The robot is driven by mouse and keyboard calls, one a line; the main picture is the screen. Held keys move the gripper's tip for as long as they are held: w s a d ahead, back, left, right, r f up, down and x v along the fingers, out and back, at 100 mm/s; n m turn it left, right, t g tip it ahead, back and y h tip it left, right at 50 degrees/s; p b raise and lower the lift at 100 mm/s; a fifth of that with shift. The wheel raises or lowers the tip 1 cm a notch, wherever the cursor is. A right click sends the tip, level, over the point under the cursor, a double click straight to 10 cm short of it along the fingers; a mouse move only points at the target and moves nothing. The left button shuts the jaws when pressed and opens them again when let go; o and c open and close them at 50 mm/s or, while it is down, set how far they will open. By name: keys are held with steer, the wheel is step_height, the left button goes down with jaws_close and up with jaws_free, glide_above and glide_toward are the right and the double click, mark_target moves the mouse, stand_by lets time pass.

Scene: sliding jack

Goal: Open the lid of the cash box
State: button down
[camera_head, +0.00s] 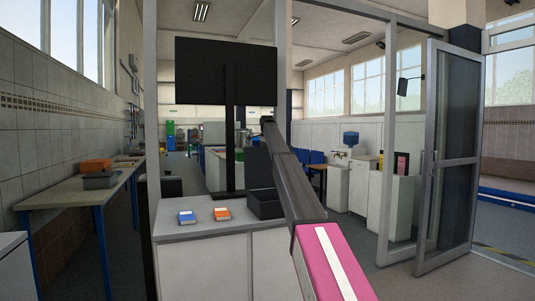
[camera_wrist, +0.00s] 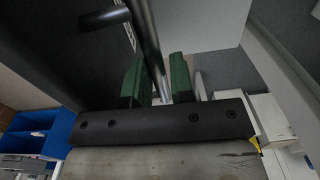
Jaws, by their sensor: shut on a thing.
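A black box (camera_head: 266,203) sits on the white-fronted counter, partly hidden behind my arm. It may be the cash box, but I cannot make out a lid. In the wrist view my gripper (camera_wrist: 157,65) has green fingers on both sides of a grey metal bar (camera_wrist: 146,32) and is shut on it. The bar runs up and left out of the picture, with a short crosspiece at the upper left. I cannot tell what the bar belongs to. My arm reaches up past the box in the head view, where the fingers cannot be made out.
A grey box (camera_head: 101,180) and an orange box (camera_head: 95,166) sit on the left table. A glass door (camera_head: 445,150) stands at right.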

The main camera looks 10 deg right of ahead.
steer(key=shift+w+a+f, duration=0.15)
steer(key=shift+w+f, duration=0.05)
steer(key=shift+f, duration=0.4)
steer(key=c, duration=1.1)
jaws_free()
step_height(320, 180, up, 12)
steer(key=shift+s, duration=0.25)
steer(key=shift+d, duration=0.2)
